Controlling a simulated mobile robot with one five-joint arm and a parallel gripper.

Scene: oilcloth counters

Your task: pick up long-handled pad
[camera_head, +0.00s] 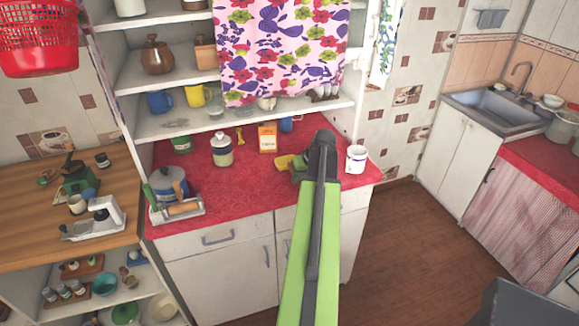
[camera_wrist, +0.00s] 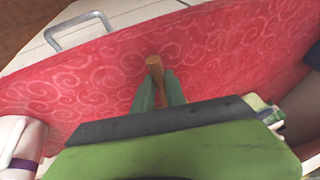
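My gripper (camera_wrist: 158,82) points down over the red counter top. In the wrist view its two green fingers stand on either side of a brown wooden handle (camera_wrist: 155,67), which I take to be part of the long-handled pad.
A white cup (camera_head: 356,158) stands right of my arm and shows at the wrist view's left edge (camera_wrist: 20,145). A yellow-green sponge-like thing (camera_head: 284,161) lies left. An orange box (camera_head: 267,138) stands behind.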

